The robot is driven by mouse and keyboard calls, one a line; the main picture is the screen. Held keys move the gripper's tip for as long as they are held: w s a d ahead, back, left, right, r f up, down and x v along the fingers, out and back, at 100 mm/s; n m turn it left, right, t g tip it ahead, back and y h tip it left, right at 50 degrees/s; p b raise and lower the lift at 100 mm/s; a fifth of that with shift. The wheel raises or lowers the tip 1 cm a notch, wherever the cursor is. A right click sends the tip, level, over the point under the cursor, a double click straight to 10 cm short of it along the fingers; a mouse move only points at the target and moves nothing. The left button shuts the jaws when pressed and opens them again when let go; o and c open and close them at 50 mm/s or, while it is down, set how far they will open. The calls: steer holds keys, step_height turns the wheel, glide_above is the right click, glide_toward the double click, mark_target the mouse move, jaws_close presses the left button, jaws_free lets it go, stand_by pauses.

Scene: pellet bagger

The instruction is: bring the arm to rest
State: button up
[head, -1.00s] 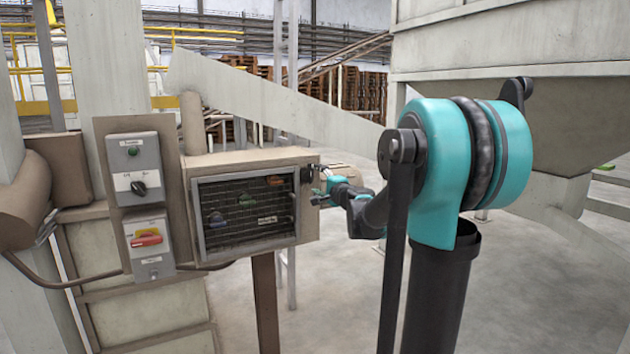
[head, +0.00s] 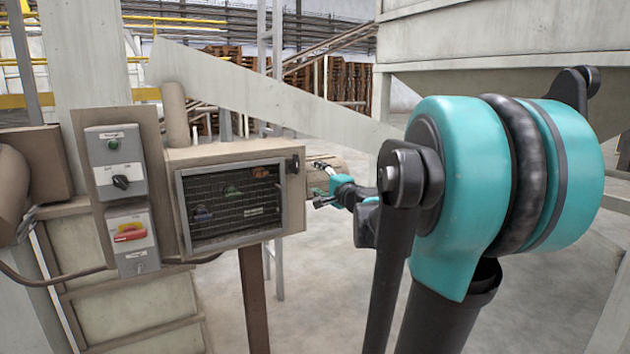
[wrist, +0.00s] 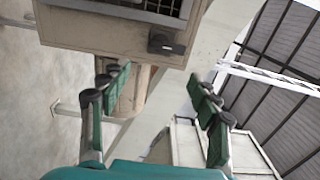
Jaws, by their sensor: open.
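My gripper (head: 322,182) is small in the head view, just right of the brown box with the mesh front (head: 232,203), with a gap between them. My teal and dark arm stands in the right half of that view. In the wrist view my gripper (wrist: 160,88) is open, its two green-padded fingers wide apart with nothing held between them. The side of the brown box (wrist: 120,35) with a black latch or knob (wrist: 165,44) lies beyond the fingertips.
Left of the box are a grey switch box with a black knob (head: 120,182) and one with a red and yellow switch (head: 130,232). A pale slanted beam (head: 270,95) runs behind the box. A large hopper (head: 480,45) stands behind my arm. Open floor (head: 310,290) shows below.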

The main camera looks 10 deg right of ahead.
steer(key=s+a+f+n+g, duration=0.45)
steer(key=s+f, duration=0.25)
steer(key=f, duration=0.2)
steer(key=s+a+f+n+g, duration=0.3)
steer(key=s+a+f+n, duration=0.15)
steer(key=s+f, duration=0.35)
steer(key=s+d+f+n+g+h, duration=0.2)
steer(key=s+d+f, duration=0.2)
steer(key=s+f, duration=0.3)
steer(key=s+d+f+n+g+h, duration=0.3)
steer(key=s+d+f, duration=0.2)
steer(key=s+f, duration=0.3)
step_height(320, 180, down, 2)
steer(key=shift+s+n+h, duration=0.2)
steer(key=shift+n+h, duration=0.1)
steer(key=shift+g, duration=0.25)
steer(key=shift+c, duration=0.5)
